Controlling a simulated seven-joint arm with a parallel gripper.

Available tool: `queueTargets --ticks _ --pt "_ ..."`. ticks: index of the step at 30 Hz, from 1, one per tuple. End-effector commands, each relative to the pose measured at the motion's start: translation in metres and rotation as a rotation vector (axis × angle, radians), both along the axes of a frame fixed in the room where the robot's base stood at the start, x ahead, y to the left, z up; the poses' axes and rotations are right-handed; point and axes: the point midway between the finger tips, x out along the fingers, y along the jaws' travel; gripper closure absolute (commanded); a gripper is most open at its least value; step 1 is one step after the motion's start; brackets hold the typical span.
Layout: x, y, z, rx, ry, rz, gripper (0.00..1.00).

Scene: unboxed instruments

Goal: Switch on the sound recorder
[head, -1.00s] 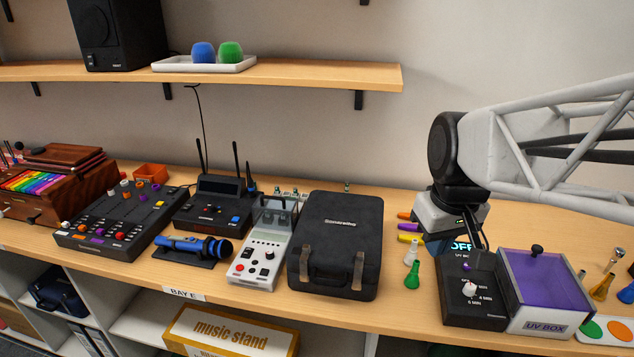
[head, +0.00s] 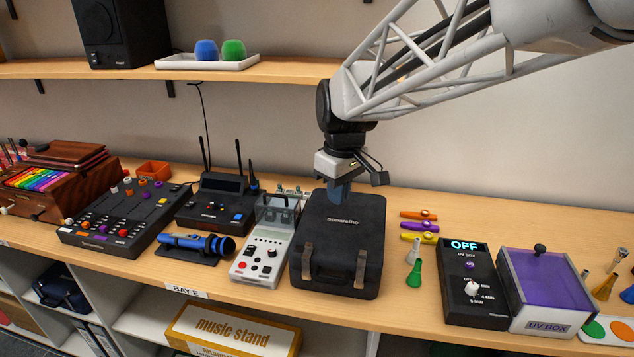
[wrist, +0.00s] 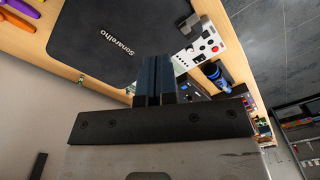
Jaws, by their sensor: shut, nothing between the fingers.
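My gripper (head: 340,192) is shut and empty, above the back part of the black case and to the right of the recorder. Its closed blue-grey fingers also show in the wrist view (wrist: 156,62). I cannot read the recorder's labels or tell its switch state.
The black case (head: 338,255) stands directly right of the recorder, close beside it. A blue microphone (head: 190,244) lies on a stand to the left, with a wireless receiver (head: 213,208) behind it. A UV box controller (head: 470,285) reading OFF stands farther right.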

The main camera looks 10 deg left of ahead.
Motion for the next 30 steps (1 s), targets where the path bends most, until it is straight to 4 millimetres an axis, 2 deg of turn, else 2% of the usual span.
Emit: queueTargets --ticks 1,12,21,25,30 --pt "0.005 0.013 -0.002 -0.002 0.005 0.030 1.00" --pt "0.027 0.099 -0.021 -0.009 0.046 0.248 1.00" --pt "0.035 0.171 -0.042 -0.013 0.078 0.421 1.00" --pt "0.036 0.197 -0.050 -0.014 0.089 0.480 1.00" --pt "0.036 0.218 -0.057 -0.015 0.097 0.531 1.00"
